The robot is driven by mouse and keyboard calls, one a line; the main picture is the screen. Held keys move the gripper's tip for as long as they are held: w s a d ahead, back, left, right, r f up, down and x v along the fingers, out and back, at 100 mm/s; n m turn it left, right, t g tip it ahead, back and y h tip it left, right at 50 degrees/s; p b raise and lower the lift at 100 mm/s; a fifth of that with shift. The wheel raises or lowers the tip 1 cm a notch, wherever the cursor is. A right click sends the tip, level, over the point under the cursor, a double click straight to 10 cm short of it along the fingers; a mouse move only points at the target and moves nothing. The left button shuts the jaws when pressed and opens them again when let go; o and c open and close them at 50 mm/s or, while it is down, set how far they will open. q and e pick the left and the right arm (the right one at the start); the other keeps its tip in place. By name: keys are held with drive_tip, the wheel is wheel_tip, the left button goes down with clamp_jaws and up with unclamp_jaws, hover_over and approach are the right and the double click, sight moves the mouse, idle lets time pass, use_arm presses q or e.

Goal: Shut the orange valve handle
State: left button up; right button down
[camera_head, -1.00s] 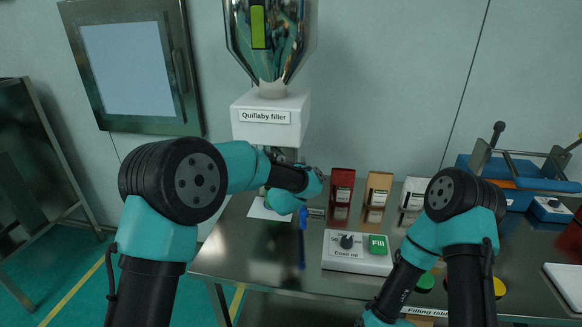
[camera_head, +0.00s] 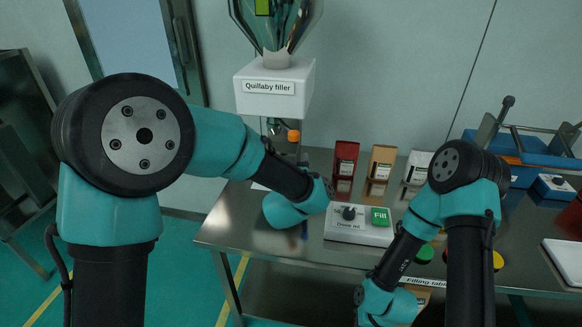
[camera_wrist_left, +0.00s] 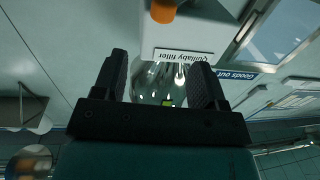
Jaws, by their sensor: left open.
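The orange valve handle (camera_head: 294,136) shows in the head view just below the white block (camera_head: 272,90) labelled "Quillaby filler", at the right of the spout. In the left wrist view, which is upside down, the handle (camera_wrist_left: 163,11) is at the top edge, partly cut off. My left gripper (camera_wrist_left: 162,82) is open and empty in that view, apart from the handle. In the head view my left wrist hides its jaws; the wrist is below and to the right of the handle. My right arm is bent at the right, its jaws out of sight.
A control box (camera_head: 358,230) with a black knob and green "Fill" button sits on the steel table (camera_head: 235,225) beside my left wrist. Red (camera_head: 346,160), tan (camera_head: 382,162) and white cartons stand behind it. A blue-framed device (camera_head: 530,150) is at the back right.

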use_arm(q)
drive_tip(key=shift+s+a, duration=0.2)
drive_tip(key=shift+s, duration=1.3)
